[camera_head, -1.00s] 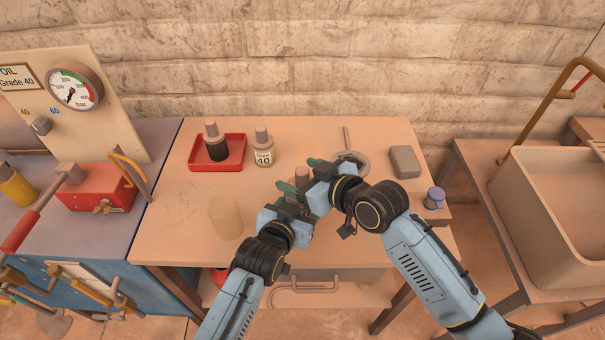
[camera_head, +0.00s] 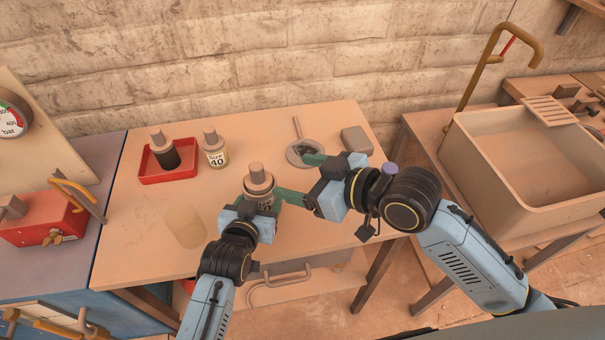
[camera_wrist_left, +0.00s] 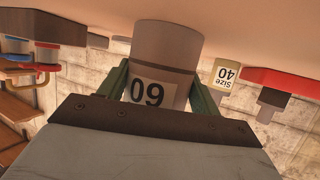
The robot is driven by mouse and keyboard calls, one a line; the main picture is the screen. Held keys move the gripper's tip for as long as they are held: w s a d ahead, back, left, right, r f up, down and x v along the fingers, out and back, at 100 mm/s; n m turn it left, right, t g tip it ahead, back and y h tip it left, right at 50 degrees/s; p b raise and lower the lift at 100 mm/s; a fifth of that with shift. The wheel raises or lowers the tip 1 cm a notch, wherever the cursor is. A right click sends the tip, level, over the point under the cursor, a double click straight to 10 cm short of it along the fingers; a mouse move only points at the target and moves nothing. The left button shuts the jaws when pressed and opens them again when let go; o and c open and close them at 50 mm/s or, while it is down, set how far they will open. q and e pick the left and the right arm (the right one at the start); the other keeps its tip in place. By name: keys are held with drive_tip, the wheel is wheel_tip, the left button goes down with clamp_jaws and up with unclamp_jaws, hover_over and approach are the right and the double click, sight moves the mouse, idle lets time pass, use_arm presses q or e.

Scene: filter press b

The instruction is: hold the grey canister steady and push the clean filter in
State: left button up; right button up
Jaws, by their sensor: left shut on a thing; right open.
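The grey canister (camera_head: 263,202) stands on the table with a ring-like collar on top and a paler brown stub (camera_head: 257,172) rising from its middle. This may be the clean filter's top; how deep it sits is hidden. My left gripper (camera_head: 262,200) is shut on the canister. In the left wrist view the canister (camera_wrist_left: 168,45) is upside down, with a label of dark digits, between the green fingers. My right gripper (camera_head: 300,178) is open and empty, to the right of the canister and close to it, one finger near its side.
A red tray (camera_head: 150,177) holds a dark canister (camera_head: 167,157). Beside it stands a canister labelled Size 40 (camera_head: 216,156). A pale cylinder (camera_head: 185,228) stands front left. A round grey tool (camera_head: 300,158) and a grey block (camera_head: 356,140) lie at the back. A basin (camera_head: 480,170) stands at the right.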

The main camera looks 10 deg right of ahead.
idle(0.3)
use_arm(q)
drive_tip(key=o, duration=1.3)
